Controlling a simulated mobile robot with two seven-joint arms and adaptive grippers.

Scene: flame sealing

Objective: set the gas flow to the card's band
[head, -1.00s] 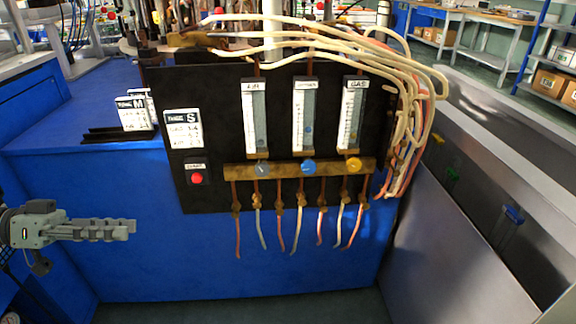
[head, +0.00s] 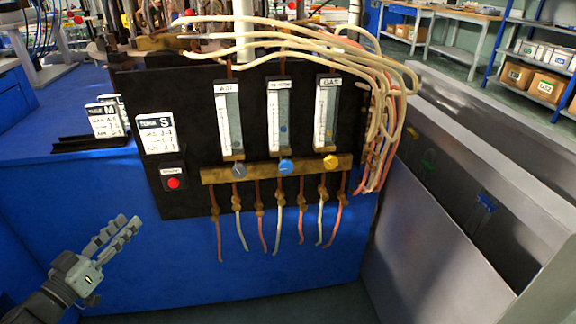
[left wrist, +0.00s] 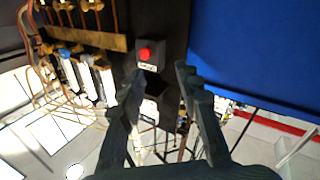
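The GAS flowmeter (head: 326,112) is the rightmost of three upright tubes on the black panel, with a yellow knob (head: 330,161) below it on the brass manifold (head: 220,176). An orange float seems to sit low in its tube; its exact reading is too small to tell. The card marked S (head: 157,132) is fixed at the panel's upper left, with small number lines. My left gripper (head: 128,222) is open and empty, low and left of the panel, fingers pointing up and right. In the left wrist view its fingers (left wrist: 158,75) stand apart. My right gripper is not in view.
The AIR tube has a grey knob (head: 239,170); the middle tube has a blue knob (head: 285,167). A red button (head: 173,183) sits below the S card. Hoses (head: 380,130) loop over the panel's right side. A card marked M (head: 103,119) stands left.

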